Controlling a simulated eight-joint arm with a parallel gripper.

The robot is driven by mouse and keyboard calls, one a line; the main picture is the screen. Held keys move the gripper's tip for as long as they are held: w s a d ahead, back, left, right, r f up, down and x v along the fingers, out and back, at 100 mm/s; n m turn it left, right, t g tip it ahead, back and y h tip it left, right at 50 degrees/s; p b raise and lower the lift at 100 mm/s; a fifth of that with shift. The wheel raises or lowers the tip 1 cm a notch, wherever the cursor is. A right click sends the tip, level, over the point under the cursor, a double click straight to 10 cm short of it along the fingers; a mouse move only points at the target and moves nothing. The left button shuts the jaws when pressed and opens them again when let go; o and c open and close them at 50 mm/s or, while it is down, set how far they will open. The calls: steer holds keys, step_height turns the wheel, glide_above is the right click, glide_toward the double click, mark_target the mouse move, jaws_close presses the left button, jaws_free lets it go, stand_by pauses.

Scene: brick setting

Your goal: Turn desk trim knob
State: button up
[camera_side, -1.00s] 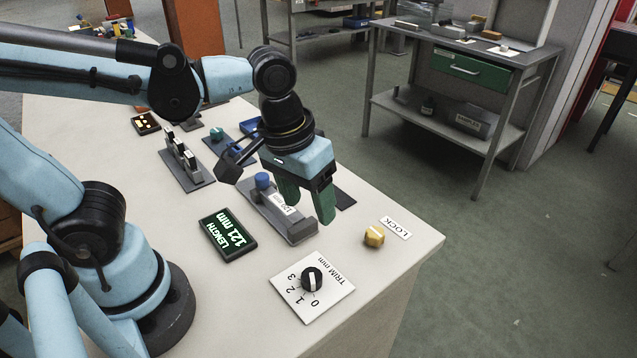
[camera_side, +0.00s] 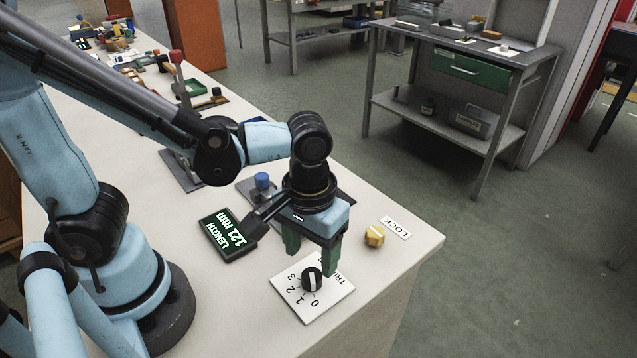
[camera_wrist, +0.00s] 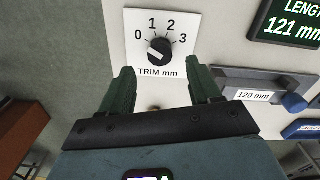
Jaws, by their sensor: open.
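The black trim knob (camera_side: 312,279) sits on a white plate (camera_side: 338,291) marked 0 to 3 and "TRIM mm", near the table's front edge. In the side view its white mark points roughly toward 0. The knob also shows in the wrist view (camera_wrist: 160,50), at top centre beyond the fingertips. My gripper (camera_side: 311,264) has its two green fingers open and pointing down, just behind and above the knob. In the wrist view the fingers (camera_wrist: 161,75) are spread wide with nothing between them. I see no contact with the knob.
A display (camera_side: 228,235) reads "LENGTH 121 mm" left of the plate. A yellow knob (camera_side: 374,237) by a LOCK label (camera_side: 395,228) stands to the right. A grey fixture labelled 120 mm (camera_wrist: 252,96) with a blue knob (camera_side: 262,181) is behind. The table's right edge is close.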

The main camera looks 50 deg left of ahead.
mark_target(312, 275)
steer(key=shift+f, duration=2.4)
steer(key=c, duration=1.1)
steer(key=shift+o, duration=0.2)
steer(key=m, duration=0.3)
steer(key=shift+m, duration=2.4)
